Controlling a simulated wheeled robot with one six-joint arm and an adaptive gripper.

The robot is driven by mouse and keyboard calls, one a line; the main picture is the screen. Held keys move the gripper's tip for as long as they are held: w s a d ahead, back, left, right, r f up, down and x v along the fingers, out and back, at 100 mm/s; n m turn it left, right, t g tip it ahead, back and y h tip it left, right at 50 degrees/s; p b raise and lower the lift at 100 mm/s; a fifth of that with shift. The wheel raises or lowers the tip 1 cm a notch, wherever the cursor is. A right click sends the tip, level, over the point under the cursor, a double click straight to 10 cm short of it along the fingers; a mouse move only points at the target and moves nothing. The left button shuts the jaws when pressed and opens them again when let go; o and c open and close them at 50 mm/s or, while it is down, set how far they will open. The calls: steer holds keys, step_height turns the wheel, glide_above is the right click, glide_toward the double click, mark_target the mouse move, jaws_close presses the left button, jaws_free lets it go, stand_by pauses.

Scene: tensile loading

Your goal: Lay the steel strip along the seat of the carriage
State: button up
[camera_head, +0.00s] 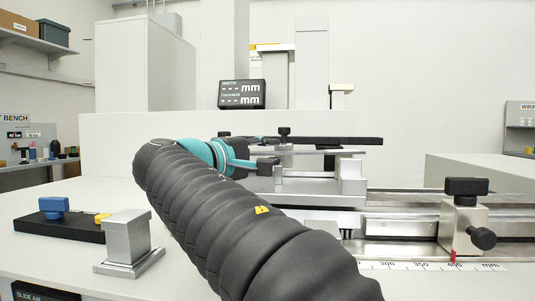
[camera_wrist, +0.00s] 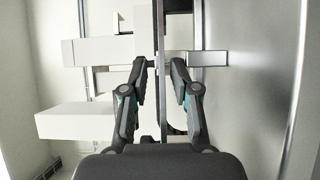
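My gripper (camera_head: 272,162) is out past the end of my dark arm, low over the bench equipment. In the wrist view its two fingers (camera_wrist: 160,68) stand close together, one on each side of a long narrow bar, likely the steel strip (camera_wrist: 159,30). Whether the fingertips touch it is unclear. A long dark bar (camera_head: 340,140) runs level behind my gripper in the head view; I cannot tell whether it is that strip. The carriage, as far as I can tell, is the silver assembly (camera_head: 300,186) with an upright block (camera_head: 352,176). Its seat is not clearly visible.
A clamp block with black knobs (camera_head: 463,222) stands on the rail at right, above a millimetre scale (camera_head: 430,266). A display (camera_head: 242,94) stands behind.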

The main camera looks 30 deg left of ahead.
steer(key=shift+f, duration=0.25)
steer(key=b+v, duration=0.1)
steer(key=v, duration=1.2)
steer(key=shift+s+d, duration=0.2)
steer(key=shift+s, duration=0.25)
steer(key=shift+s+r, duration=0.1)
